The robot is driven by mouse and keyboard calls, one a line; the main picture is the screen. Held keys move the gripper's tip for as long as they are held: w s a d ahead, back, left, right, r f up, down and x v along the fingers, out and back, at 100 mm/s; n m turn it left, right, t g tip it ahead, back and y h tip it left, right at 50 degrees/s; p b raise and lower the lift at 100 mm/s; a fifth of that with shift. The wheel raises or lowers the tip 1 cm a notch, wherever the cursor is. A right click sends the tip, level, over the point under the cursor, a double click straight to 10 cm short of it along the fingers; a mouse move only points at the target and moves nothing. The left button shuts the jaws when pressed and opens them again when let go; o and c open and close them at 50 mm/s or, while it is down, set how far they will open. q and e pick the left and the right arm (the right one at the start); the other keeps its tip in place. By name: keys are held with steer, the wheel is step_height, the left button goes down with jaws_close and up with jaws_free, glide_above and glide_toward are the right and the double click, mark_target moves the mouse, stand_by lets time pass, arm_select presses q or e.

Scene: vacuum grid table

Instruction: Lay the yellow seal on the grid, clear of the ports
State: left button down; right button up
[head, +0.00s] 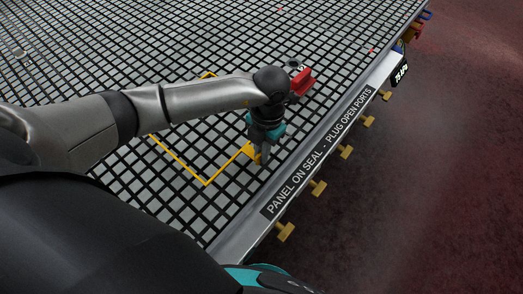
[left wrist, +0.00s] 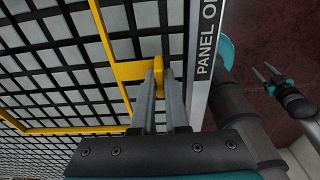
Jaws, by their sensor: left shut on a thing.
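The yellow seal (head: 180,163) is a thin frame-like outline, lying along or just over the black grid (head: 108,77); I cannot tell if it touches all round. One far corner shows beyond my left arm, which hides part of the outline. My left gripper (head: 261,158) points down near the table's right edge, shut on a yellow tab of the seal. In the left wrist view the tab (left wrist: 158,72) sits between the fingertips, with yellow strips (left wrist: 117,45) running off it. My right gripper (left wrist: 266,75) shows there at right, fingers apart, empty, away from the seal.
A red part (head: 301,82) stands on the grid just beyond my left wrist. The metal edge rail carries a label (head: 320,150) reading "PANEL ON SEAL - PLUG OPEN PORTS". Several yellow knobs (head: 318,187) stick out below the rail. The far grid is mostly clear.

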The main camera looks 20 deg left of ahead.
arm_select(q)
steer(key=shift+f+b, duration=0.5)
steer(key=shift+f, duration=0.15)
steer(key=c, duration=0.8)
jaws_free()
steer(key=shift+c, duration=0.2)
steer(key=shift+r, duration=0.1)
step_height(320, 180, up, 15)
steer(key=w, duration=0.1)
steer(key=shift+w+d+p, duration=0.35)
steer(key=shift+w+p, duration=0.05)
